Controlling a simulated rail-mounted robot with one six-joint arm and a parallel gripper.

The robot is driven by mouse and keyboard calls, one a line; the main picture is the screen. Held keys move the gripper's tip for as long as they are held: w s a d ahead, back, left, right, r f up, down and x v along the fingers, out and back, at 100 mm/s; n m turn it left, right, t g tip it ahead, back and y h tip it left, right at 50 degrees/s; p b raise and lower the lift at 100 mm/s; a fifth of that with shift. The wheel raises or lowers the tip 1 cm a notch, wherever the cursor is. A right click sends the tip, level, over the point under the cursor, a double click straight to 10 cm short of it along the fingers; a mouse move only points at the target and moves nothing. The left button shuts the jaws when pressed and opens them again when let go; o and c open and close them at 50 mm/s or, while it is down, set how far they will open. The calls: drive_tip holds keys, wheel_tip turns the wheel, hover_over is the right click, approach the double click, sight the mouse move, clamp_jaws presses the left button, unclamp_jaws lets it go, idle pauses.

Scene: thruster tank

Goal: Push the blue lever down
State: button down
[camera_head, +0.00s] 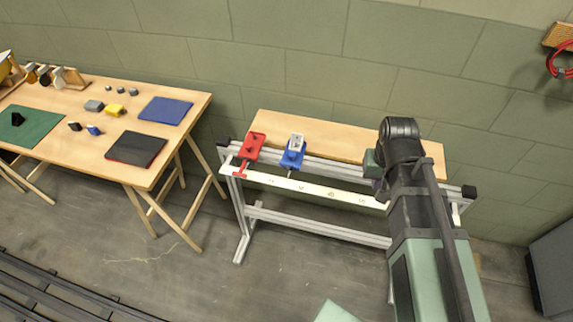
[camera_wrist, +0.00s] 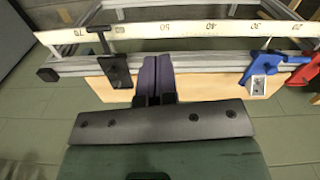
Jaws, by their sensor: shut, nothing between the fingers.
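The blue lever (camera_head: 292,155) is mounted on the metal frame in front of the wooden board, with a light grey block at its body. In the wrist view it shows at the right (camera_wrist: 262,70), its handle pointing toward the ruler strip. My gripper (camera_wrist: 157,60) is shut and empty, its two purple fingers side by side over the board's edge. It is well apart from the blue lever, to the left of it in the wrist view.
A red lever (camera_head: 250,148) stands close beside the blue one. A black lever (camera_wrist: 114,66) is close to my fingers. A white ruler strip (camera_head: 300,188) runs along the frame. A wooden table (camera_head: 185,120) with small items stands at left.

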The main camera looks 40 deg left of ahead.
drive_tip(key=s+a+n, duration=0.1)
drive_tip(key=s+a, duration=0.1)
drive_tip(key=a, duration=0.9)
drive_tip(key=s+a, duration=0.2)
drive_tip(key=a, duration=0.8)
drive_tip(key=m+t, duration=0.1)
drive_tip(key=m, duration=0.1)
approach(287, 164)
drive_tip(key=shift+d+f+b, duration=0.1)
drive_tip(key=shift+f+b, duration=0.2)
drive_tip(key=shift+f, duration=0.1)
drive_tip(key=f+b, duration=0.7)
drive_tip(key=shift+w, duration=0.35)
drive_tip(key=shift+r, duration=0.15)
